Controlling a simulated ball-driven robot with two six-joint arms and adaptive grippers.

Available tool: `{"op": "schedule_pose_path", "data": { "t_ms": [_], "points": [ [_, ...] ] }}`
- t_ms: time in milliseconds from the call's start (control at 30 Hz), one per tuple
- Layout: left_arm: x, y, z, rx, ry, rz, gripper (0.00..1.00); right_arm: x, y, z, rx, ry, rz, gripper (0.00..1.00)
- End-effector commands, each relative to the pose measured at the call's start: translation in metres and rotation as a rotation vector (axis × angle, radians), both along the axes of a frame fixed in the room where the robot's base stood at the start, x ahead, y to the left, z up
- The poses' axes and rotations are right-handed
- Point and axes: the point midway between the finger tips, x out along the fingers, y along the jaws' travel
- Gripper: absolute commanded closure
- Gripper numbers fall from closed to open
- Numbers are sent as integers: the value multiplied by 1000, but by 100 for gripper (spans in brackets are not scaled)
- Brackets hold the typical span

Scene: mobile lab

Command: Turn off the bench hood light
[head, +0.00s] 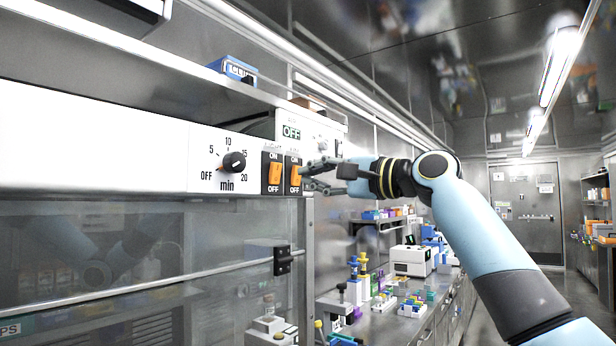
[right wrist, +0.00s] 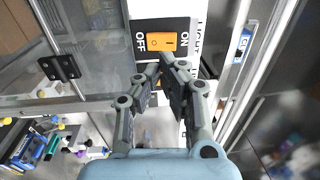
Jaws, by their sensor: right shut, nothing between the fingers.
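The hood's front panel (head: 215,160) carries two orange rocker switches side by side, marked ON above and OFF below. The left switch (head: 275,173) and the right switch (head: 294,175) sit at the panel's right end. My right gripper (head: 308,178) is shut and empty, its fingertips close beside the right switch. In the right wrist view an orange switch (right wrist: 161,41) lies just beyond the shut fingertips (right wrist: 164,62), with OFF at its left, ON at its right and a partly cut label reading like LIGHT. Contact and the rocker's tilt cannot be told. My left gripper is not in view.
A timer knob (head: 234,162) sits left of the switches. The glass sash (head: 130,270) lies below the panel, with a black bracket (head: 282,261). A bench with racks and a white device (head: 411,260) stands behind.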

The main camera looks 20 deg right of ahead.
Motion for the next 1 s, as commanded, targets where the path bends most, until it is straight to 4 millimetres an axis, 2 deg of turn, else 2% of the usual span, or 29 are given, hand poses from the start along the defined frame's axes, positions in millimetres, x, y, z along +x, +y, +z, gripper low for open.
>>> {"op": "schedule_pose_path", "data": {
  "t_ms": [133, 367, 500, 700, 1000],
  "points": [
    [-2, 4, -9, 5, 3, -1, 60, -17, -14, -7, -4, 1, -1, 100],
    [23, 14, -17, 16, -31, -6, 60, -47, -36, -12, -7, 2, 0, 100],
    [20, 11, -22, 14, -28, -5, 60, -59, -47, -13, -5, 1, -1, 100],
    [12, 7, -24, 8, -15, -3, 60, -66, -50, -12, 0, 1, 2, 100],
    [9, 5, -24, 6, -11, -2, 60, -66, -50, -12, 0, 1, 2, 100]
  ]
}}
